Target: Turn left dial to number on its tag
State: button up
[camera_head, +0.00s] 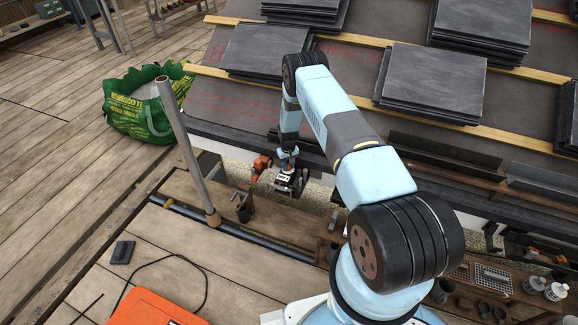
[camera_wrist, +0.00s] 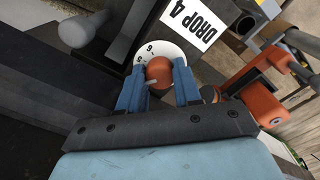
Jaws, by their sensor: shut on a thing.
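In the wrist view my gripper (camera_wrist: 159,86) has its two blue fingers on either side of an orange-red dial knob (camera_wrist: 159,69) and is shut on it. A white round dial face (camera_wrist: 151,53) with small dark marks shows behind the knob; its lower part is hidden by the fingers. A white tag (camera_wrist: 190,25) reading "DROP 4" is fixed just above and right of the dial. In the head view my gripper is at the end of the arm by the roof's lower edge, where a small white label (camera_head: 283,177) shows; the dial is too small to make out there.
An orange tool (camera_wrist: 262,104) sits close right of my gripper, also visible in the head view (camera_head: 261,166). A grey pipe (camera_head: 187,145) stands to the left. Stacked slates (camera_head: 432,80) lie on the roof. A green bag (camera_head: 137,113) stands on the deck.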

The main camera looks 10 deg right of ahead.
aim_at(288, 166)
jog(key=shift+m, duration=0.3)
jog(key=o, duration=0.8)
jog(key=shift+c, duration=0.2)
jog(key=shift+r, duration=0.15)
notch_tip(288, 166, up, 13)
jog(key=shift+r, duration=0.2)
